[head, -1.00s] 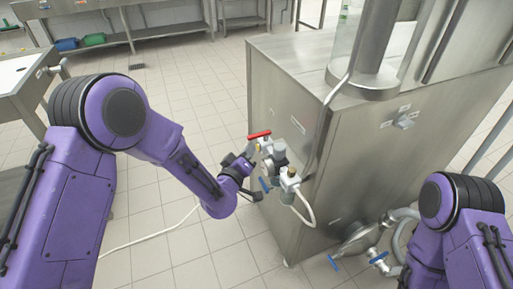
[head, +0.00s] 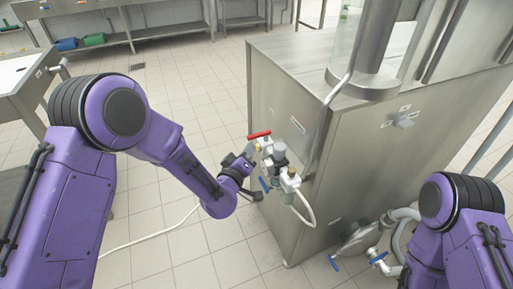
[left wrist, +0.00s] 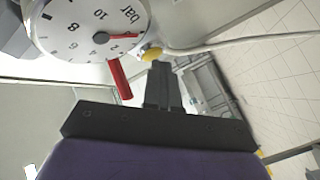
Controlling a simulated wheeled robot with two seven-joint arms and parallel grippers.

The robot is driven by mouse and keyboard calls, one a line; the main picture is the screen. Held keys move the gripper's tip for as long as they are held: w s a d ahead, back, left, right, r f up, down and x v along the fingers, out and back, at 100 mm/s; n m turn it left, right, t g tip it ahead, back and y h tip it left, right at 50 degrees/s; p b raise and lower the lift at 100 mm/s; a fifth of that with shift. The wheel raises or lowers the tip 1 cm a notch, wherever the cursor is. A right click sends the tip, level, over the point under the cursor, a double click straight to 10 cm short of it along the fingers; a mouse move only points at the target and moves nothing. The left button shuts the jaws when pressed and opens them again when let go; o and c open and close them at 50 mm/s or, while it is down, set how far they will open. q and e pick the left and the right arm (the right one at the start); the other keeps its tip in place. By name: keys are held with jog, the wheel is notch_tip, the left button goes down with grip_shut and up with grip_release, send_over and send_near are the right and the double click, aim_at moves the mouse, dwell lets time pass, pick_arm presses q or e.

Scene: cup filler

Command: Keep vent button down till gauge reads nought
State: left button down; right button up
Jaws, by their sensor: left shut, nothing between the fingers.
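The pressure gauge (left wrist: 88,30) is a white dial marked "bar", partly cut off by the top edge of the left wrist view. Its red needle points right, on the low side of the 2; the exact reading is not legible. A yellow button (left wrist: 151,53) sits beside the dial. My left gripper (left wrist: 160,66) is shut and empty, its tips right at the button; whether they press it down I cannot tell. In the head view my left gripper (head: 251,152) is at the valve assembly (head: 283,172) on the steel cabinet. My right gripper is out of view.
A red lever (left wrist: 120,79) is close to the fingers, and its red handle (head: 259,135) tops the assembly in the head view. Blue-handled valves (head: 334,263) and hoses are low on the steel cabinet (head: 345,165).

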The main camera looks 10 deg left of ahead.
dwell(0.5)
pick_arm(q)
jog(key=shift+s+a, duration=0.45)
jog(key=shift+a, duration=0.25)
jog(key=shift+s+a, duration=0.7)
jog(key=shift+a, duration=0.35)
jog(key=shift+s+a, duration=0.7)
jog(key=shift+a, duration=0.35)
jog(key=s+a+f+g+y+p, duration=0.2)
jog(key=s+a+f+g+p, duration=0.15)
jog(key=s+f, duration=0.35)
jog(key=s+a+f+g+y+p, duration=0.2)
jog(key=s+a+f+g+y, duration=0.25)
jog(key=s, duration=0.55)
jog(key=s+a+f+g+p, duration=0.2)
jog(key=s+g, duration=0.1)
jog(key=s, duration=0.6)
jog(key=s+a+f+m+g+p, duration=0.1)
jog(key=s+f+g+p, duration=0.1)
jog(key=s, duration=0.7)
jog(key=shift+a+g+p, duration=0.35)
jog(key=shift+g+p, duration=0.05)
jog(key=shift+p, duration=0.05)
